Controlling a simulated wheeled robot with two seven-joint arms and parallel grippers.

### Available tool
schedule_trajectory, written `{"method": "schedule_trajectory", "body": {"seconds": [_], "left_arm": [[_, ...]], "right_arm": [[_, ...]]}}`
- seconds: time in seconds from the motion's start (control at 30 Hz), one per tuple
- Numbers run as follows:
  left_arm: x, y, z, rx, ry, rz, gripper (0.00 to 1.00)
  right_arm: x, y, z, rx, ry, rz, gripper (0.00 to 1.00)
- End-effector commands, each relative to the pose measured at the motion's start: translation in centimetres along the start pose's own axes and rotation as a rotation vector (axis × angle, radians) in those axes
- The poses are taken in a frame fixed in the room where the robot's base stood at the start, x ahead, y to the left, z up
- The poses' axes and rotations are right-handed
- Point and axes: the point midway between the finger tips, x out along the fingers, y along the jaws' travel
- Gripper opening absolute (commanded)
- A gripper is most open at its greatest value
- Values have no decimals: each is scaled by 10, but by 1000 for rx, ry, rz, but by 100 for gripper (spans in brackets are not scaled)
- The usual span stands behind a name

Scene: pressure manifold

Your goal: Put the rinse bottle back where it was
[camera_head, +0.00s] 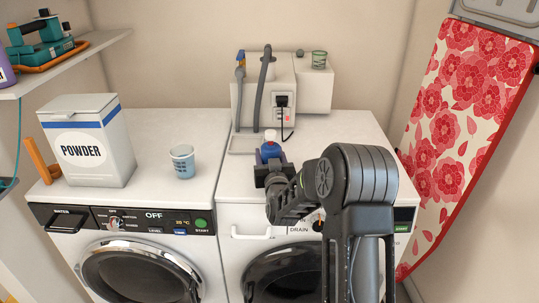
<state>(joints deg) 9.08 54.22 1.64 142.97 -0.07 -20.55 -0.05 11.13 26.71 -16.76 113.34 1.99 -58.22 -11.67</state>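The rinse bottle (270,154), blue with a white cap, is upright over the right machine's top, just right of a shallow grey tray (243,145). My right gripper (270,169) is at the bottle's near side and hides its lower part. Its fingers are dark and overlap the bottle, so I cannot tell whether they are closed on it or whether the bottle rests on the surface. My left gripper is not in view.
A white powder box (90,140) and a blue cup (182,161) stand on the left washer. A floral ironing board (465,120) leans at right.

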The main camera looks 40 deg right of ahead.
Motion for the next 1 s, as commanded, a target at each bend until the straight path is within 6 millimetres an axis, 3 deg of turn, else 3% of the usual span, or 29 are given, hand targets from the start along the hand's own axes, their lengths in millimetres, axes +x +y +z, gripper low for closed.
{"method": "schedule_trajectory", "body": {"seconds": [0.33,0.37,0.6,1.0], "left_arm": [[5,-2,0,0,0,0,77],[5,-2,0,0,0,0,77],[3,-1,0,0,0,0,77],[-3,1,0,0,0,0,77]], "right_arm": [[0,0,3,1,2,0,5],[0,0,2,1,1,0,52],[0,0,2,1,1,0,72],[0,0,-4,0,0,0,73]]}}
